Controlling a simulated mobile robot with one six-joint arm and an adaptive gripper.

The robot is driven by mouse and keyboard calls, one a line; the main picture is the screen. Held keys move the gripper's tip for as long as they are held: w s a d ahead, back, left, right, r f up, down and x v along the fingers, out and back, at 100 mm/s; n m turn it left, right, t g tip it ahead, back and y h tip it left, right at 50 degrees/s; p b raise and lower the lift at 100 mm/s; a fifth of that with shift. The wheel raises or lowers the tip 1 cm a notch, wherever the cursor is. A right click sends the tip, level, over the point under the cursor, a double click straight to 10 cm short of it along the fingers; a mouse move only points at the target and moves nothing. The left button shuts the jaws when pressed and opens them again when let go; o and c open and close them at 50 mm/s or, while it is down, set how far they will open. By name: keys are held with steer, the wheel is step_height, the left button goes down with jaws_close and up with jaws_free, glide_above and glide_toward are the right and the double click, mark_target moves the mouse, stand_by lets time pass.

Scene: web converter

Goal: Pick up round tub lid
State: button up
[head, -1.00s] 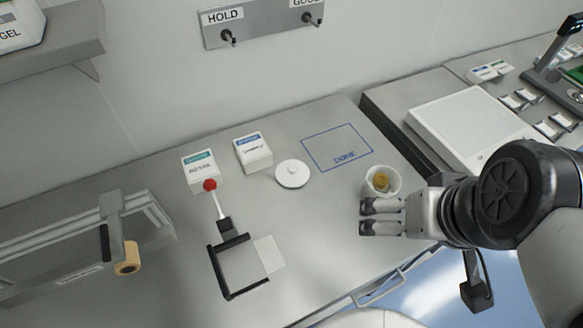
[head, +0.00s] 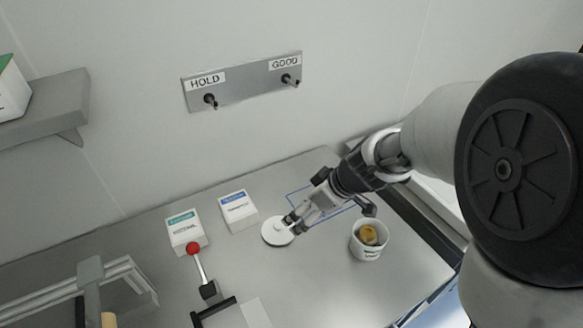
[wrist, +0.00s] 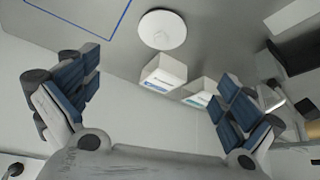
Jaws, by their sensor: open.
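The round tub lid (head: 274,232) is a white disc with a small knob in its middle. It lies flat on the grey bench, and my gripper covers part of its right edge in the head view. In the wrist view the lid (wrist: 163,30) shows whole at the top, beyond the fingertips and between their lines. My gripper (head: 293,223) is over the lid's right side in the head view. The wrist view shows my gripper (wrist: 160,88) with its blue-padded fingers wide apart and nothing between them. I cannot tell its height above the lid.
A white tub (head: 368,246) with something yellow inside stands right of the lid. Two small white boxes (head: 239,210) (head: 186,231) stand to its left. A red-knobbed lever (head: 194,249) rises at the front left. A blue outlined square (head: 297,196) lies behind my gripper.

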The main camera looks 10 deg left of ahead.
mark_target(280, 226)
steer(key=b+x, duration=0.4)
steer(key=x, duration=1.3)
steer(key=shift+a+f, duration=0.1)
steer(key=shift+f, duration=0.1)
steer(key=shift+c, duration=0.6)
steer(key=c, duration=0.8)
steer(key=shift+o, duration=0.2)
steer(key=shift+r, duration=0.1)
